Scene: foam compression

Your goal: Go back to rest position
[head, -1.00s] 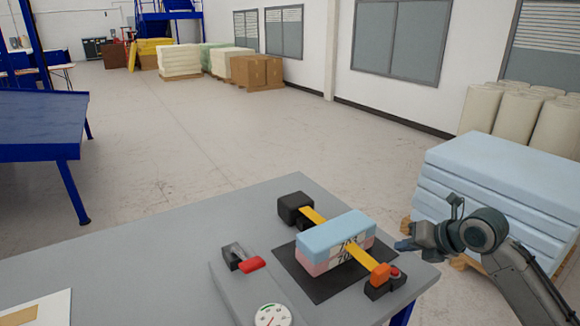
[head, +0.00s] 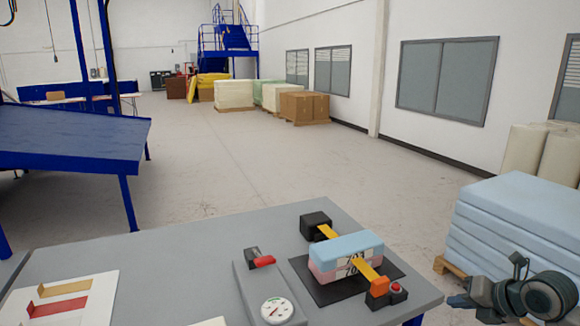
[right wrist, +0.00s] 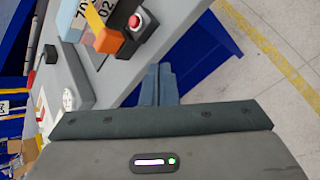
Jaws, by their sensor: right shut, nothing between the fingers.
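My right gripper (head: 462,301) is at the lower right of the head view, beyond the right edge of the grey table (head: 215,228). In the right wrist view its fingers (right wrist: 159,80) are together and hold nothing. A foam block (head: 345,252), light blue over pink with printed digits, sits on a black mat (head: 335,291) on the table. A yellow strap (head: 366,270) runs by it between a black block (head: 316,222) and an orange-tipped black part (head: 379,287). The gripper is apart from the foam. My left gripper is not in view.
A panel with a gauge (head: 276,309) and a red-handled lever (head: 263,261) is left of the foam. A white board (head: 60,302) lies at the table's left. A stack of blue foam slabs (head: 515,225) stands close to my right arm.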

